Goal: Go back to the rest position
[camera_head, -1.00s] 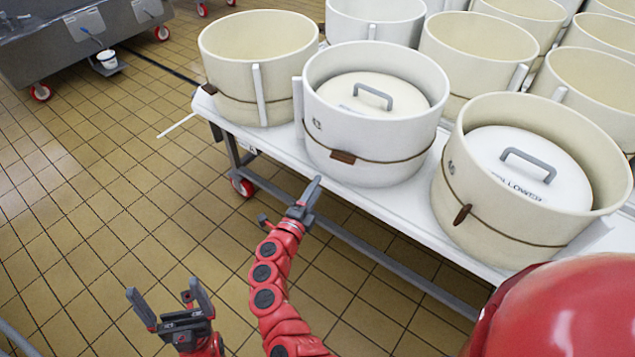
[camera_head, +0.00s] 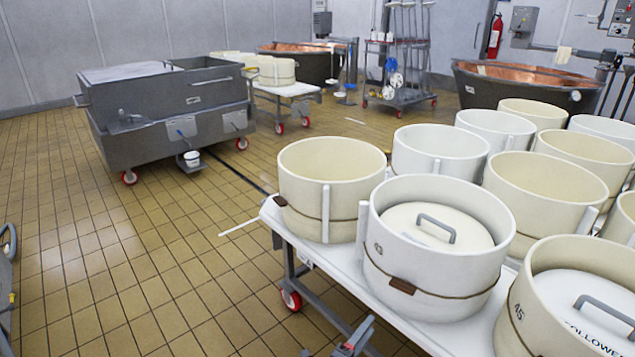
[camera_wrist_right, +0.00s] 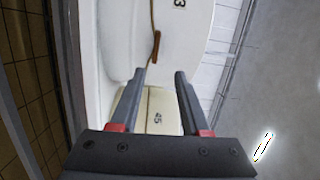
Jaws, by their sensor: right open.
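My right gripper (camera_head: 350,338) shows at the bottom edge of the head view, in front of the near side of the table (camera_head: 437,324). In the right wrist view its two fingers (camera_wrist_right: 160,76) are apart with nothing between them. Beyond the fingers are a white mould (camera_wrist_right: 183,35) with a brown cord and a cream mould (camera_wrist_right: 160,112) marked 45. I cannot tell the exact gap to them. My left gripper is out of view in the head view.
White and cream moulds crowd the table, among them a white mould with a lid (camera_head: 430,275) and a cream one (camera_head: 331,172). A grey wheeled vat (camera_head: 170,110) stands back left. Copper vats (camera_head: 525,88) are at the back.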

